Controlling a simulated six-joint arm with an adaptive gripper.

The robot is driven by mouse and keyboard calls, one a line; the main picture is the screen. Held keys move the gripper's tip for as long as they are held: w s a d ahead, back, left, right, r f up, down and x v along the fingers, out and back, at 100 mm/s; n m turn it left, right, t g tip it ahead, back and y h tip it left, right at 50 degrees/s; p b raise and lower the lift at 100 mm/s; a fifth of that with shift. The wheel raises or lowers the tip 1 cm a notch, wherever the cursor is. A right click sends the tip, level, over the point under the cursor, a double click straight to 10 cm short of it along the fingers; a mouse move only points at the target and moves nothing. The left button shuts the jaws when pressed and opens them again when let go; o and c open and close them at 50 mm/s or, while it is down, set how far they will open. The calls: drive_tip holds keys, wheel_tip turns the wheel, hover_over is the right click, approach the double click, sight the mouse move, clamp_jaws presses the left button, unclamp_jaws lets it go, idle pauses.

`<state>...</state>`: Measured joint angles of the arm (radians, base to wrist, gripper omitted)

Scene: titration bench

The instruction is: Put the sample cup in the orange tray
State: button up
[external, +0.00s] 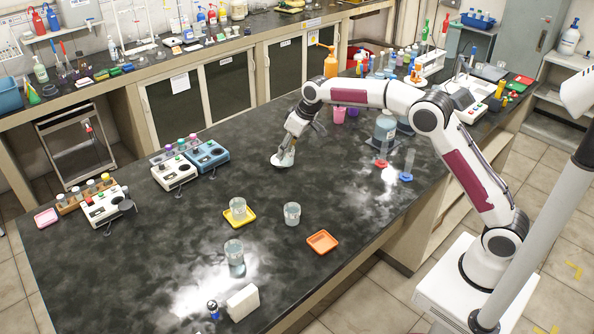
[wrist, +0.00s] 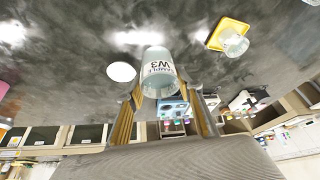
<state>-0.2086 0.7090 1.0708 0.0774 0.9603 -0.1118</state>
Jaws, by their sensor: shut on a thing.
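My gripper (external: 288,143) is shut on the sample cup (wrist: 157,70), a pale cup whose label reads "SAMPLE W3". The fingers stand on either side of the cup in the wrist view. In the external view the gripper is low over the far middle of the bench, and the cup is small and partly hidden there. A white disc lies on the bench by the cup in the wrist view (wrist: 121,72). The orange tray (external: 322,242) lies empty near the bench's front edge, well apart from my gripper; the wrist view does not show it.
A clear beaker stands in the yellow tray (external: 251,221). Two more clear beakers, one right of it (external: 292,213) and one in front (external: 235,256), stand on the bench. A white block (external: 243,301) is at the front. Bench between gripper and beakers is clear.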

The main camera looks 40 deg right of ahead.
drive_tip(key=shift+n, duration=0.4)
drive_tip(key=s+a, duration=0.1)
drive_tip(key=s+a+r, duration=0.1)
drive_tip(key=s, duration=0.1)
drive_tip(key=s+a+r, duration=0.1)
drive_tip(key=shift+s+a+r, duration=0.25)
drive_tip(key=shift+s+a, duration=0.1)
drive_tip(key=s+a+f+n+g+y, duration=0.1)
drive_tip(key=s+n, duration=0.4)
drive_tip(key=s, duration=0.6)
drive_tip(key=s+a+f+n+g+y, duration=0.1)
drive_tip(key=s+a+f+n, duration=0.3)
drive_tip(key=s, duration=0.7)
drive_tip(key=shift+a+n+g+y, duration=0.4)
drive_tip(key=shift+n+g, duration=0.1)
drive_tip(key=shift+n, duration=0.3)
wheel_tip(320, 180, down, 6)
drive_tip(key=shift+f, duration=0.15)
